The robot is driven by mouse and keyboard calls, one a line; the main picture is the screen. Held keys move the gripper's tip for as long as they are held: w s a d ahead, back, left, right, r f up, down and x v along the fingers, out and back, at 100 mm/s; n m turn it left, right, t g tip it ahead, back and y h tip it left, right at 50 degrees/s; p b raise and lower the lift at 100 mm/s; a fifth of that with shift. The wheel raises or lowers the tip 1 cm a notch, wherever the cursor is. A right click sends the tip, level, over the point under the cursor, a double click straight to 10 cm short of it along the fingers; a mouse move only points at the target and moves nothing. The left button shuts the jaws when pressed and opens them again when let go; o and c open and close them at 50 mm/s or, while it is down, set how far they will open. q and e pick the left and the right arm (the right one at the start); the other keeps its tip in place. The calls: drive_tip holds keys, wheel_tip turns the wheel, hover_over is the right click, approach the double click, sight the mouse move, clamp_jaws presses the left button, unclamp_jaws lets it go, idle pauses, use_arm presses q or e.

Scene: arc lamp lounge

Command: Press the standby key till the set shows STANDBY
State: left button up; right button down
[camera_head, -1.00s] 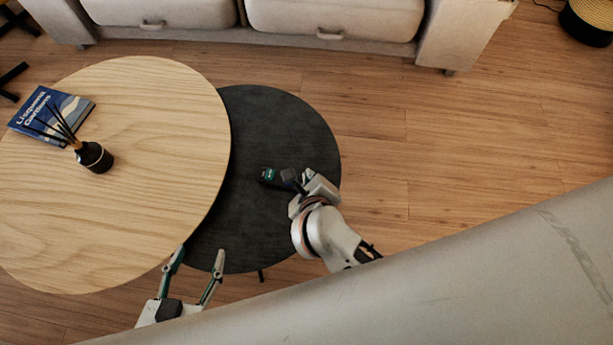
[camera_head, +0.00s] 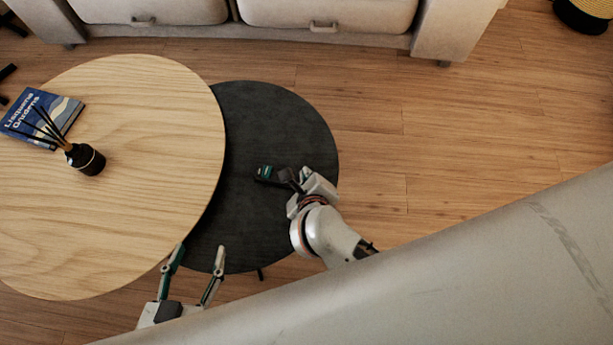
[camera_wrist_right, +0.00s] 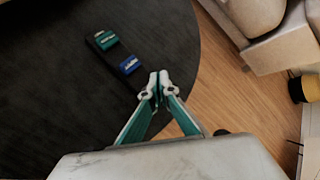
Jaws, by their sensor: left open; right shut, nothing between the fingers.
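The set is a small black box lying on the dark round table. In the right wrist view the set (camera_wrist_right: 115,53) has a green patch with pale lettering near its far end and a blue patch near the end closer to my gripper; the lettering is too small to read. In the head view the set (camera_head: 264,174) is partly hidden by my right gripper (camera_head: 291,177). My left gripper (camera_head: 199,250) is open and empty, over the table's front edge.
The dark table (camera_head: 275,115) is otherwise bare. A pale wooden round table (camera_head: 120,220) overlaps its left side, carrying a black reed diffuser (camera_head: 87,160) and a blue book (camera_head: 40,118).

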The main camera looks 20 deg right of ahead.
drive_tip(key=shift+f, duration=0.15)
idle(0.6)
drive_tip(key=shift+f, duration=0.3)
idle(0.4)
drive_tip(key=shift+f+b, duration=0.8)
drive_tip(key=shift+f, duration=0.15)
idle(1.2)
drive_tip(key=shift+r, duration=0.1)
drive_tip(key=shift+r+p, duration=0.75)
drive_tip(key=shift+r, duration=0.5)
